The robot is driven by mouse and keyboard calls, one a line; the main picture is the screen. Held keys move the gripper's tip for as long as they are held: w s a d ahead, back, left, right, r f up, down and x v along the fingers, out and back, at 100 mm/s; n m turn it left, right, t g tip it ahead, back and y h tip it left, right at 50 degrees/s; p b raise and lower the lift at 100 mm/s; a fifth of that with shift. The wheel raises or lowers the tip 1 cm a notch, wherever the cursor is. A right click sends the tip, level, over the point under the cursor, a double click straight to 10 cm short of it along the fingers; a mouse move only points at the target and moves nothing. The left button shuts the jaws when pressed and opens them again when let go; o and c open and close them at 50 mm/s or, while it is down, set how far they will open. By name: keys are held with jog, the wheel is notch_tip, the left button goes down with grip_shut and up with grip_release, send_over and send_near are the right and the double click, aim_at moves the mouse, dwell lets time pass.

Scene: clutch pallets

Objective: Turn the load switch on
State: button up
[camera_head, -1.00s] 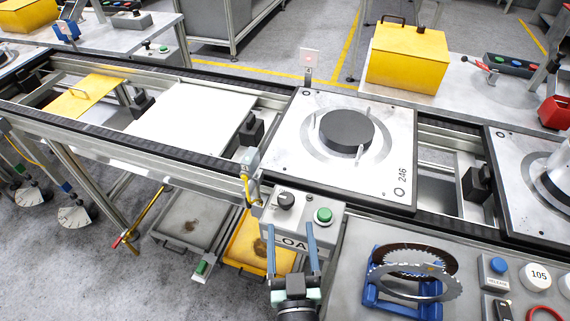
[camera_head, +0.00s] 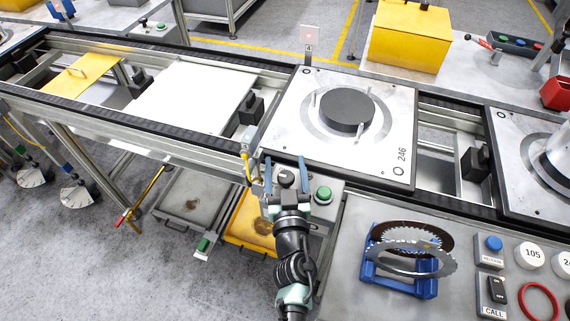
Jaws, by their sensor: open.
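The load switch is a dark rotary knob (camera_head: 286,178) on a grey control box (camera_head: 327,210) at the front edge of the conveyor. A green push button (camera_head: 323,194) sits on the same box, right of the knob. My gripper (camera_head: 286,170) is open, with its two blue fingers on either side of the knob. I cannot tell whether the fingers touch it. My wrist hides the box's front label and most of its left part. The knob's pointer direction is too small to read.
A pallet (camera_head: 284,128) marked 246 with a dark disc stands just behind the box. A sensor with a yellow cable (camera_head: 245,165) stands close to the left. A blue rack (camera_head: 388,278) with toothed discs and a CALL switch (camera_head: 497,290) are on the right.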

jog(key=shift+w, duration=0.3)
grip_shut()
dwell(0.3)
